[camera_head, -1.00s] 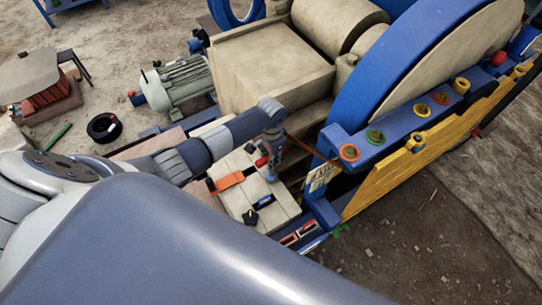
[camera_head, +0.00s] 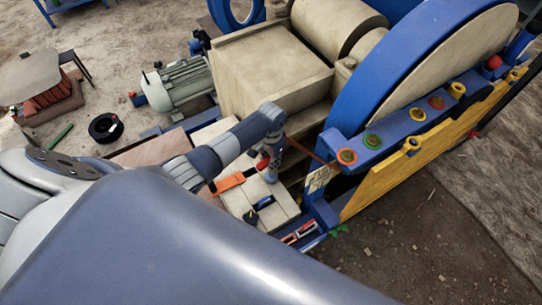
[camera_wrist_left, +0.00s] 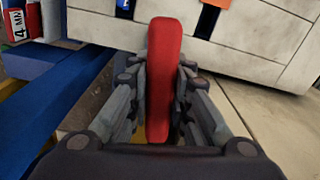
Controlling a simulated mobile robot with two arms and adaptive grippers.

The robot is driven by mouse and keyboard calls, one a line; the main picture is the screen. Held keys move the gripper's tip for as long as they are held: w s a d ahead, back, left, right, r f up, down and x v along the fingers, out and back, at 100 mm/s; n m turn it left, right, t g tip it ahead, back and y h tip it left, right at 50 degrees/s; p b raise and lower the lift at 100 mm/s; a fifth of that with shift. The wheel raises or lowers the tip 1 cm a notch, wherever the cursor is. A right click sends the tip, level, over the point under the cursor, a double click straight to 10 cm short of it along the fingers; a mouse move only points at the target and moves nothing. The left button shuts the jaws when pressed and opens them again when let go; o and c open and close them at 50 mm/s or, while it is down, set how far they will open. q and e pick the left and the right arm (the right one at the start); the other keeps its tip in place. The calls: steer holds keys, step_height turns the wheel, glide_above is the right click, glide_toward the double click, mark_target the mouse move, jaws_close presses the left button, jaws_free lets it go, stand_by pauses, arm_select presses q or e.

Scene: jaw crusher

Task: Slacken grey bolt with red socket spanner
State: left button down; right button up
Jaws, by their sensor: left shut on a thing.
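My left gripper (camera_head: 268,172) is shut on the red socket spanner, above the pale slabs beside the crusher. A small red part of the socket spanner (camera_head: 262,163) shows at the fingers in the head view. In the left wrist view its long red handle (camera_wrist_left: 160,80) stands between the fingers of my left gripper (camera_wrist_left: 160,100). The socket end is hidden. Several bolts with coloured rings sit along the blue rail (camera_head: 390,135); I cannot pick out the grey bolt among them. My right gripper is not in view.
An orange tool (camera_head: 229,182) and a blue-handled tool (camera_head: 263,203) lie on the pale slabs (camera_head: 284,205). The large blue wheel (camera_head: 372,75) and the yellow plate (camera_head: 400,172) stand to the right. A grey-green motor (camera_head: 183,82) stands behind on the left.

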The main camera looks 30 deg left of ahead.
arm_select(q)
steer(key=shift+w+r+m, duration=0.1)
steer(key=shift+m, duration=0.3)
steer(key=c, duration=1.4)
jaws_free()
step_height(320, 180, up, 12)
steer(key=shift+f, duration=0.1)
